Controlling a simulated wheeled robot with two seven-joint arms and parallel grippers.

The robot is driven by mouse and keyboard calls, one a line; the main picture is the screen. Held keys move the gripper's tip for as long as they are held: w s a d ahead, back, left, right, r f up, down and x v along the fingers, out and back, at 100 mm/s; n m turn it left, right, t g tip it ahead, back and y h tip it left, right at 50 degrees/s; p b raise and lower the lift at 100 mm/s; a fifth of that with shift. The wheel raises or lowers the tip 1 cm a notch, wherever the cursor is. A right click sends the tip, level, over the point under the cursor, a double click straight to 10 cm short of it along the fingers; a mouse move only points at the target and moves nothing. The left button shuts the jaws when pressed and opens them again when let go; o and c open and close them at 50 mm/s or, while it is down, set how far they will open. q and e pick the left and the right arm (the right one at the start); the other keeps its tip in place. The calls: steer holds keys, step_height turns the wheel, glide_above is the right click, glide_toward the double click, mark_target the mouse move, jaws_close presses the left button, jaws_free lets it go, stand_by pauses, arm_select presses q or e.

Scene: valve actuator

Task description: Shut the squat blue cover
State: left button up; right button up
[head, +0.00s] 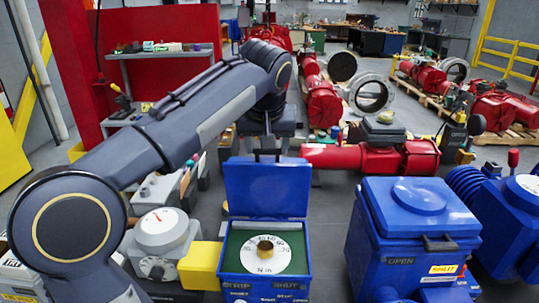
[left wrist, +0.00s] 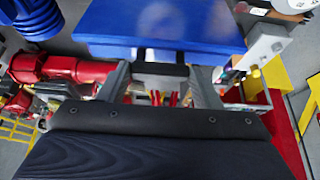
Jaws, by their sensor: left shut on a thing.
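The squat blue cover (head: 267,190) stands open, upright at the back edge of its blue box (head: 235,262). Inside the box is a white dial plate with a brass centre on a green ground. The cover's dark handle is at its top edge. My left gripper (head: 266,150) reaches that edge from behind and is shut on the handle; its fingers are hard to see there. In the left wrist view, the fingers of my left gripper (left wrist: 160,75) close around the dark handle, with the blue cover (left wrist: 160,25) just beyond. My right gripper is not in view.
A taller closed blue housing (head: 415,235) with a dark handle stands to the right. A round white gauge (head: 161,231) and a yellow block (head: 201,265) are close on the left. Red pipework (head: 370,158) lies behind. Some floor is clear between box and housing.

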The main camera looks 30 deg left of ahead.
arm_select(q)
steer(key=s+d+f+t+y+b, duration=0.2)
steer(key=s+d+f+t+b, duration=0.3)
steer(key=b, duration=0.5)
steer(key=s+d+f+t+y+b, duration=0.2)
steer(key=s+b, duration=0.5)
steer(key=b, duration=0.3)
steer(key=s+d+f+t+y+b, duration=0.1)
steer(key=s+d+f+t+b, duration=0.1)
steer(key=f+b, duration=0.5)
steer(key=s+d+f+t+y+b, duration=0.2)
steer(key=s+f+b, duration=0.2)
steer(key=b, duration=1.1)
steer(key=shift+f+t, duration=0.4)
steer(key=shift+f, duration=1.2)
steer(key=o, duration=1.4)
steer(key=shift+r+y, duration=0.15)
steer(key=shift+y, duration=0.15)
